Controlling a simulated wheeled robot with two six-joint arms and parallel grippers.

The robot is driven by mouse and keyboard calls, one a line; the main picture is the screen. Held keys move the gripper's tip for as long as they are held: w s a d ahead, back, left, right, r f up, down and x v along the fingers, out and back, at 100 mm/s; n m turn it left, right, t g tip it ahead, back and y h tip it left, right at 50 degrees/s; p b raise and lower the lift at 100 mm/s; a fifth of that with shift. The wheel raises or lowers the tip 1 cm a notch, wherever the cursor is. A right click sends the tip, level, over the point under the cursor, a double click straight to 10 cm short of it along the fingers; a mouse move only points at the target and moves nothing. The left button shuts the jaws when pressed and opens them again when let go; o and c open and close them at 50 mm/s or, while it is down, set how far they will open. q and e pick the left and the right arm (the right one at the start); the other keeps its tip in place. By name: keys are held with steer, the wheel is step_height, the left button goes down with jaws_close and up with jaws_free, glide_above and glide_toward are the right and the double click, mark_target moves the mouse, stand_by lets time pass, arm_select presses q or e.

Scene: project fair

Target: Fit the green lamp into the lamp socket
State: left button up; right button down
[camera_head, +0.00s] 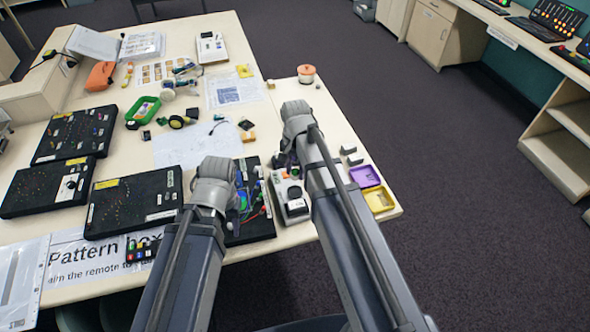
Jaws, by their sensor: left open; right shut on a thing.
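My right gripper (283,162) is shut, low over the light board (308,212) on the table's right part. Its wrist and arm cover most of it, and I cannot make out what it holds. My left gripper (240,178) is open, to the left of the right one, over a black board (262,230) with coloured wires and parts. A small green and blue piece (243,201) shows on that board beside my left gripper. I cannot pick out the green lamp for certain. The lamp socket is also not clear to see, being small or hidden by my arms.
A purple tray (364,177) and a yellow tray (379,200) sit right of my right arm. Black pattern boards (133,199) and small parts crowd the table's left. A round orange-topped pot (306,74) stands at the back. Open floor lies to the right.

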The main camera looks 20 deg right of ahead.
steer(key=shift+a+f+b, duration=0.15)
steer(key=shift+f+b, duration=0.35)
steer(key=shift+f, duration=0.15)
arm_select(q)
step_height(320, 180, down, 7)
steer(key=b, duration=0.5)
steer(key=shift+r, duration=0.15)
arm_select(e)
step_height(320, 180, down, 6)
steer(key=shift+r, duration=0.25)
arm_select(q)
steer(key=shift+f+b, duration=0.65)
steer(key=shift+b, duration=0.2)
arm_select(e)
steer(key=shift+f, duration=0.6)
steer(key=shift+c, duration=2)
jaws_free()
steer(key=shift+o, duration=0.3)
steer(key=o, duration=0.3)
arm_select(q)
steer(key=shift+r, duration=0.1)
arm_select(e)
steer(key=shift+o, duration=0.2)
steer(key=shift+r, duration=0.1)
step_height(320, 180, up, 7)
steer(key=p, duration=0.7)
arm_select(q)
step_height(320, 180, up, 7)
